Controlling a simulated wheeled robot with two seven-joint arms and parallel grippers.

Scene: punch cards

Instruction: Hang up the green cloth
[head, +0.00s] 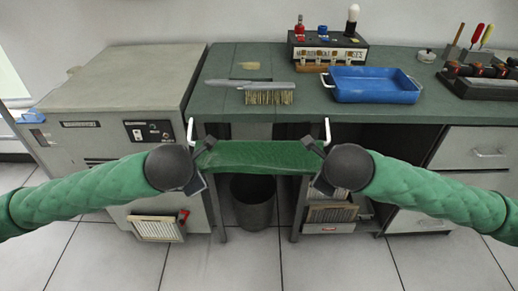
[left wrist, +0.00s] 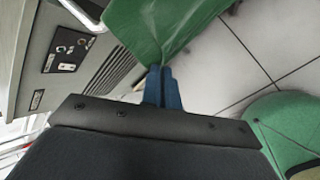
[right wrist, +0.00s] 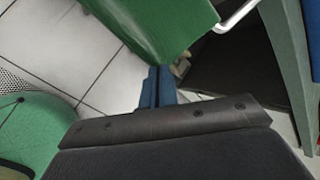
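The green cloth (head: 258,155) is stretched flat between my two grippers, in front of the desk's front edge. My left gripper (head: 207,146) is shut on its left corner; the left wrist view shows the cloth (left wrist: 165,25) at the closed blue fingertips (left wrist: 158,70). My right gripper (head: 312,146) is shut on its right corner; the right wrist view shows the cloth (right wrist: 155,25) at those fingertips (right wrist: 157,70). A white hook (head: 190,131) stands up at the left end of the cloth and another white hook (head: 327,131) at the right end. Contact between cloth and hooks cannot be told.
The green desk top (head: 215,103) holds a brush (head: 268,95), a blue tray (head: 373,86) and a stamp rack (head: 327,54). A grey cabinet (head: 120,85) stands left. A dark bin (head: 253,200) is on the floor below the cloth. Drawers (head: 470,148) are at right.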

